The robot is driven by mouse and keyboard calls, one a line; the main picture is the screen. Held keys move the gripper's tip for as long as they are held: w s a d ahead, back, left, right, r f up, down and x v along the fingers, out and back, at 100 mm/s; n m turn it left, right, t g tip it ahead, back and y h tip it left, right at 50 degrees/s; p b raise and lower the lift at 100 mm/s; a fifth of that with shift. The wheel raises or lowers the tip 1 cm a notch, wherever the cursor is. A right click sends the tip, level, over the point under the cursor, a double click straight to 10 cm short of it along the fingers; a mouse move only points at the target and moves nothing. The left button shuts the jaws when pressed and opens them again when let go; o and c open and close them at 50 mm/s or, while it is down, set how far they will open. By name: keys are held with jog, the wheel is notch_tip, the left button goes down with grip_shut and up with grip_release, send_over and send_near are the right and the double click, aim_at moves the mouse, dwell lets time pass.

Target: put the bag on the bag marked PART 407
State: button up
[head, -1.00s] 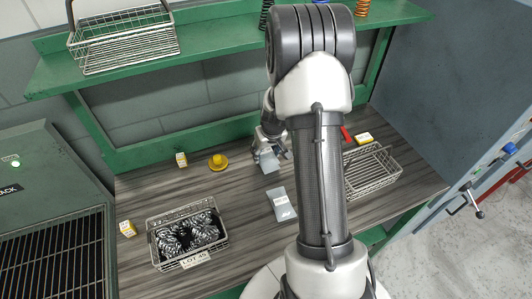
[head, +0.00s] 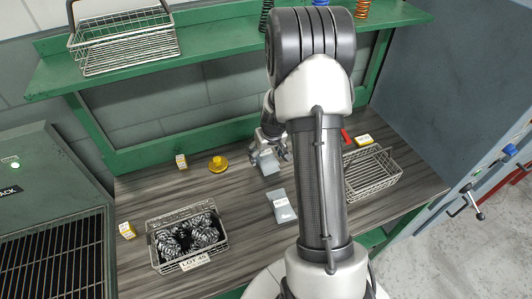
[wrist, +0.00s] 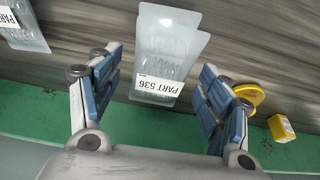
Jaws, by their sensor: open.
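My gripper (head: 270,150) is open above the back middle of the table. A clear, greyish bag (head: 268,163) is at its fingers. In the wrist view this bag (wrist: 170,45) lies between the spread fingers (wrist: 160,78), its white label reading PART 536; a second, offset outline shows at its edge, and I cannot tell whether that is another bag. Another grey bag (head: 281,206) with a white label lies on the table nearer me. It shows cut off in the wrist view (wrist: 30,38), its label starting PART, the number not readable.
A wire basket (head: 222,247) of dark springs stands at left, an empty-looking one (head: 398,178) at right. A yellow knob-like item (head: 218,164) and small yellow boxes (head: 181,161) lie around. A green shelf (head: 200,50) crosses above the table's back.

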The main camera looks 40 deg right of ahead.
jog(key=d+p+v, duration=0.1)
jog(key=p+v, duration=0.3)
jog(key=v, duration=0.8)
jog(key=s+a+r+n, duration=0.1)
jog(key=s+a+r, duration=0.1)
jog(key=a+r, duration=0.5)
jog(key=s+a+r+n, duration=0.1)
jog(key=s+a+r, duration=0.2)
jog(key=a+r, duration=0.3)
jog(key=s+a+r, duration=0.3)
jog(key=s+a, duration=0.2)
jog(key=s, duration=0.3)
jog(key=s+a+r+n+t, duration=0.1)
jog(key=s+a+r, duration=0.2)
jog(key=s+a, duration=0.2)
jog(key=s, duration=0.3)
jog(key=shift+s+a+r+y, duration=0.35)
jog(key=shift+s+r+y, duration=0.05)
